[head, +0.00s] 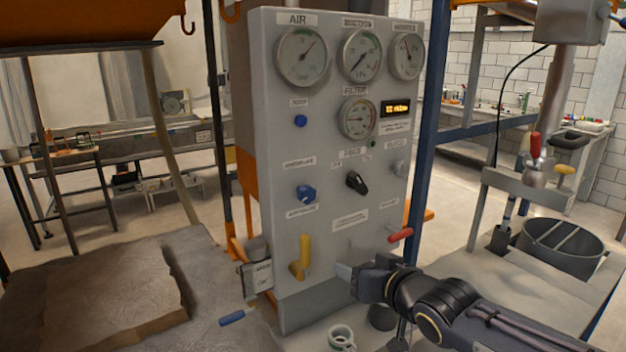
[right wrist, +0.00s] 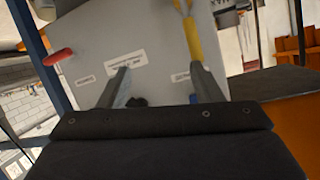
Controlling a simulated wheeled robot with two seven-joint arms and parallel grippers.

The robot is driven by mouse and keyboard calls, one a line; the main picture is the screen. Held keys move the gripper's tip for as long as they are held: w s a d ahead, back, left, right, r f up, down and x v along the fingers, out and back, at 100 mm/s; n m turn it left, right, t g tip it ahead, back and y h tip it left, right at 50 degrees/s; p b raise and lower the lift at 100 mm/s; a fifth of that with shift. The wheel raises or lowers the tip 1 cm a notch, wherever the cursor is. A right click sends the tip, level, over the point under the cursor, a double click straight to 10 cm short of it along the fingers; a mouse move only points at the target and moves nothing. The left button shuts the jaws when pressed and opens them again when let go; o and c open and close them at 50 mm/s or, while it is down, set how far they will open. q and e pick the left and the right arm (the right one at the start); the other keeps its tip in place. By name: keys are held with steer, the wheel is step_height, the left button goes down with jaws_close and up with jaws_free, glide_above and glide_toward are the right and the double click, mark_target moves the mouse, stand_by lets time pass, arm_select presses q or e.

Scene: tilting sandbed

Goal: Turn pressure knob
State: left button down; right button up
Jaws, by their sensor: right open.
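The grey control panel (head: 335,225) stands in the middle of the head view. It carries a blue knob (head: 306,193), a black knob (head: 356,181), a grey knob (head: 399,165) and a small blue button (head: 299,120). Their labels are too blurred to tell which is the pressure knob. My right gripper (head: 346,270) is open and empty in front of the panel's lower part, below the knobs. In the right wrist view, its fingers (right wrist: 160,73) are apart before the panel face (right wrist: 155,45); the black knob (right wrist: 137,101) shows partly between them. My left gripper is not in view.
A yellow lever (head: 300,258) is left of my right gripper, and a red lever (head: 400,235) is above its wrist. Several gauges (head: 360,55) fill the panel's top. A white cup (head: 341,337) and a blue-handled tool (head: 232,318) lie below. A blue post (head: 428,130) stands right.

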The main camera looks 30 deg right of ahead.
mark_target(310, 195)
steer(key=w+a+r+n+t+y+p, duration=0.2)
steer(key=w+r+n+t+y, duration=0.15)
steer(key=w+r, duration=0.4)
steer(key=w, duration=0.2)
steer(key=w+r, duration=0.1)
steer(key=w, duration=0.1)
steer(key=w+a+r, duration=0.1)
steer(key=w, duration=0.1)
steer(key=shift+w, duration=0.2)
steer(key=c, duration=1)
